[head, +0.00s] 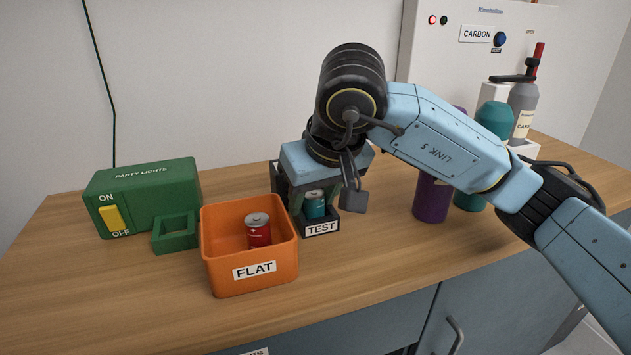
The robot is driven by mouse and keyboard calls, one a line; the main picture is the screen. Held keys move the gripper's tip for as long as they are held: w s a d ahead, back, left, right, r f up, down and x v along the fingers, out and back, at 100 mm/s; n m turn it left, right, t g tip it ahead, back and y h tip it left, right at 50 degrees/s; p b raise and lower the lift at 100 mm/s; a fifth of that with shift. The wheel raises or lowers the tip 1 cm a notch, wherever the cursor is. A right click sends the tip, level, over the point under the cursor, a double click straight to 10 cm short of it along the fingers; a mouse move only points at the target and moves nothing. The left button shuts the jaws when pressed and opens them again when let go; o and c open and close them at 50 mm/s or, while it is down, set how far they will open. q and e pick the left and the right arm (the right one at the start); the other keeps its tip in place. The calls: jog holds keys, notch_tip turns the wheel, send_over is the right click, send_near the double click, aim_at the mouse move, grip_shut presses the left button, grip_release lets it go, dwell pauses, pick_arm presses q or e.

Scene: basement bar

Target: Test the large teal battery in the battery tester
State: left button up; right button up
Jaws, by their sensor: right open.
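The teal battery (314,207) stands upright in the small dark battery tester (321,229) labelled TEST. My right gripper (322,200) points down over the tester, open, with one finger on each side of the battery's upper part. I cannot tell whether the fingers touch it. My gripper and wrist hide the back of the tester and anything behind it. My left gripper is not in view.
An orange bin (254,270) labelled FLAT, with a red battery (258,230) inside, stands just left of the tester. Further left is a green PARTY LIGHTS box (150,190) with a yellow switch. Purple (431,198) and teal (494,121) bottles stand right. The front counter is clear.

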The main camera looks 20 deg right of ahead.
jog(key=shift+s+d+f, duration=0.15)
jog(key=shift+d+f, duration=0.2)
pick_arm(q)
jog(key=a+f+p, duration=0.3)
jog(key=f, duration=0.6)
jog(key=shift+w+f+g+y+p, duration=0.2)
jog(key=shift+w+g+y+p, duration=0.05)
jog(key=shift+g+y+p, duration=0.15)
pick_arm(e)
jog(key=a+v, duration=0.1)
jog(key=v, duration=1.3)
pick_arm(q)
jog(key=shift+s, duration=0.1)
pick_arm(e)
jog(key=shift+d, duration=0.1)
